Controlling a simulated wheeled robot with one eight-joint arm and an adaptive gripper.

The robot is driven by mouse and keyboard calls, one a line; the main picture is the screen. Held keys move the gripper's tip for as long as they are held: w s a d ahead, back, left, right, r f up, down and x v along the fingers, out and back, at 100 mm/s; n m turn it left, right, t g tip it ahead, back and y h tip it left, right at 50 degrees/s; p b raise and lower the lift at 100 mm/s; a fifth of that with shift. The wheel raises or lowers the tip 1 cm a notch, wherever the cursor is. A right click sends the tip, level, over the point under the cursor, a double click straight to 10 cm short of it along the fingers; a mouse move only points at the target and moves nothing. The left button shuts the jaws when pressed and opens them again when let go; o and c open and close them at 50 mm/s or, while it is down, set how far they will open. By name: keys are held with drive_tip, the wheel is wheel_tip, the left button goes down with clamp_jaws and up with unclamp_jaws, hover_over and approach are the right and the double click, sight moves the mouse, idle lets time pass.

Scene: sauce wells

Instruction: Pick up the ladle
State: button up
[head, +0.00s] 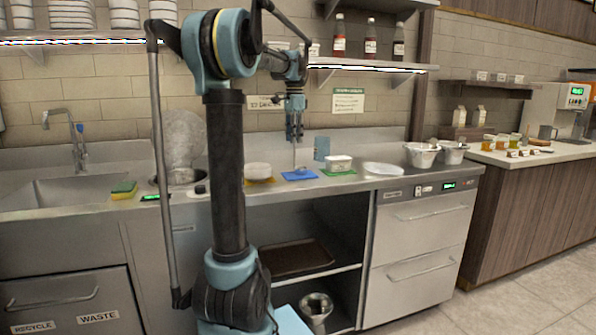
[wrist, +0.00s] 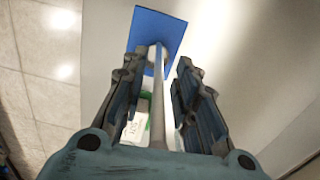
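The ladle (head: 295,156) stands upright, with a thin grey handle, on a blue mat (head: 288,177) on the steel counter. My gripper (head: 294,138) points down above the mat, around the upper handle. Its fingers are apart in the wrist view (wrist: 159,62), with a gap on each side of the handle. The ladle's lower end is small and hard to make out in the head view.
A white container (head: 338,162) on a green mat and a blue cup (head: 321,148) stand close on the right. A white round item (head: 258,170) on a yellow mat is on the left. A white plate (head: 384,168) and metal bowls (head: 421,155) are farther right. A shelf (head: 370,66) hangs above.

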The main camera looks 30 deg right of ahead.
clamp_jaws()
idle(0.3)
wheel_tip(320, 180, up, 10)
drive_tip(key=shift+f, duration=0.1)
idle(0.4)
